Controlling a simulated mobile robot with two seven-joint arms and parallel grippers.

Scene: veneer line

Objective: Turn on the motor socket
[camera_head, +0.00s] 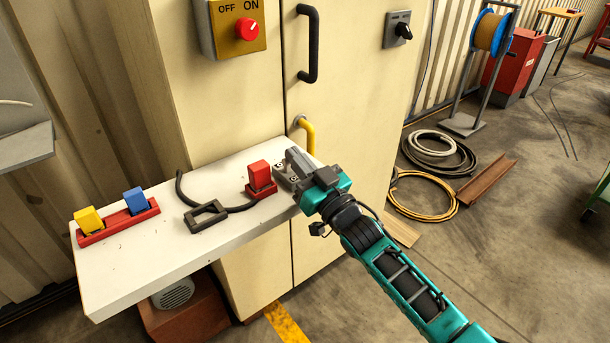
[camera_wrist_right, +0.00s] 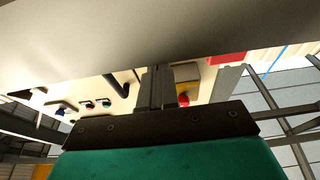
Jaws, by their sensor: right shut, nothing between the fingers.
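A yellow OFF/ON switch box (camera_head: 231,28) with a red knob (camera_head: 247,29) is on the cabinet front at the top. On the white shelf below, a red block stands upright in a red base (camera_head: 261,190). A black cable runs left from this base past a dark rectangular frame (camera_head: 207,216). My right gripper (camera_head: 284,170) is shut and empty, just right of the red block; I cannot tell whether they touch. In the right wrist view my shut fingers (camera_wrist_right: 157,88) show in front of the cabinet, with the red knob (camera_wrist_right: 183,99) beside them. My left gripper is not in view.
The white shelf (camera_head: 130,276) also bears a red holder (camera_head: 118,222) with a yellow block (camera_head: 88,219) and a blue block (camera_head: 135,200). A black door handle (camera_head: 309,45), yellow hook-like handle (camera_head: 309,135) and grey rotary switch (camera_head: 398,30) are on the cabinet. Cable coils (camera_head: 422,195) lie right.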

